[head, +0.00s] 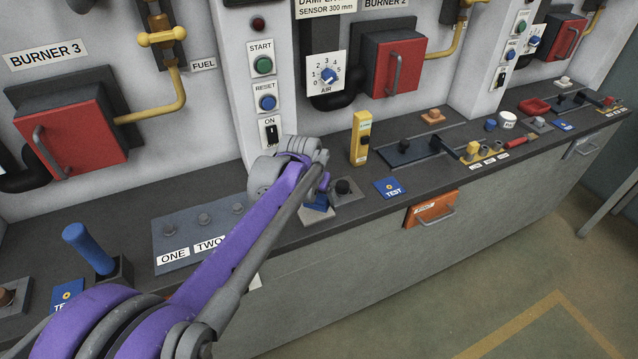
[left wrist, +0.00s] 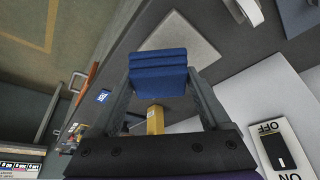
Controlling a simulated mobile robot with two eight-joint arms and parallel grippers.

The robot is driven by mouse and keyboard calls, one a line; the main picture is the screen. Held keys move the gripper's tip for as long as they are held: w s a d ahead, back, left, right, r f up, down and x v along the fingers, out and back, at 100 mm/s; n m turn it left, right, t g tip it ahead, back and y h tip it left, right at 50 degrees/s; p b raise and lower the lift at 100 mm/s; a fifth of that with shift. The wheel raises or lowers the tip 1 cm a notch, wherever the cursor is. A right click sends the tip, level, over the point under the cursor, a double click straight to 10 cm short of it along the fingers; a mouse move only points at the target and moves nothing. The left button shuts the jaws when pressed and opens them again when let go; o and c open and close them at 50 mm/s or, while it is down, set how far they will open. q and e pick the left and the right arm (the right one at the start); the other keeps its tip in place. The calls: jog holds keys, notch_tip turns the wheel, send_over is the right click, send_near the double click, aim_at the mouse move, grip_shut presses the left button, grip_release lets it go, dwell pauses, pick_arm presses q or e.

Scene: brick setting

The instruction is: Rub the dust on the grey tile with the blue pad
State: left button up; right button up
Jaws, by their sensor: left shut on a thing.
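The blue pad (left wrist: 158,73) is a ribbed blue block held between the two fingers of my left gripper (left wrist: 160,88) in the left wrist view. In the head view a small part of the pad (head: 317,206) shows below the left gripper (head: 321,190), which is over the counter. The grey tile (left wrist: 192,38) is a pale square on the dark counter, partly hidden behind the pad. I cannot tell whether the pad touches it, and no dust can be made out. My right gripper is not in view.
A grey block with a black knob (head: 343,188) stands just right of the gripper. A blue TEST card (head: 391,188) and a yellow upright device (head: 361,139) are beyond it. A panel marked ONE, TWO (head: 178,229) lies left. The counter's front edge is close.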

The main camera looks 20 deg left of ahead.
pick_arm(q)
jog(key=shift+w+r+p, duration=0.1)
jog(key=shift+r+p, duration=0.5)
jog(key=shift+r, duration=0.6)
jog(key=shift+f, duration=0.1)
